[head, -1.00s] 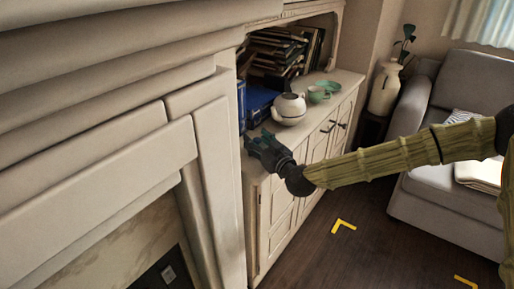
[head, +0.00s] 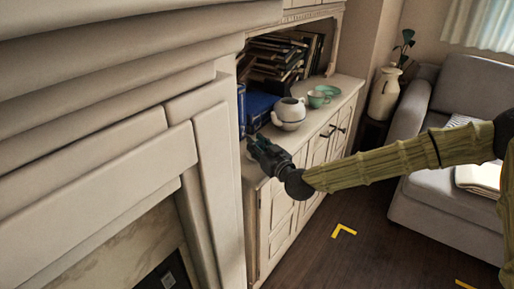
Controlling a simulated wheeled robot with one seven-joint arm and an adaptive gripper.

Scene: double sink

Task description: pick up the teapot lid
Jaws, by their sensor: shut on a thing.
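The white, rounded teapot (head: 290,112) stands on the sideboard top, with its handle towards the back. My gripper (head: 254,146) is over the near end of the sideboard, in front of the teapot and apart from it. Its dark fingers are shut on the teapot lid. The lid itself is mostly hidden by the fingers, and only a small pale patch shows beside them.
The cream sideboard (head: 281,205) has a green cup (head: 317,99) and a green saucer (head: 327,90) beyond the teapot. Blue books (head: 260,106) and stacked books (head: 277,57) stand behind. A pale mantel (head: 95,165) fills the left.

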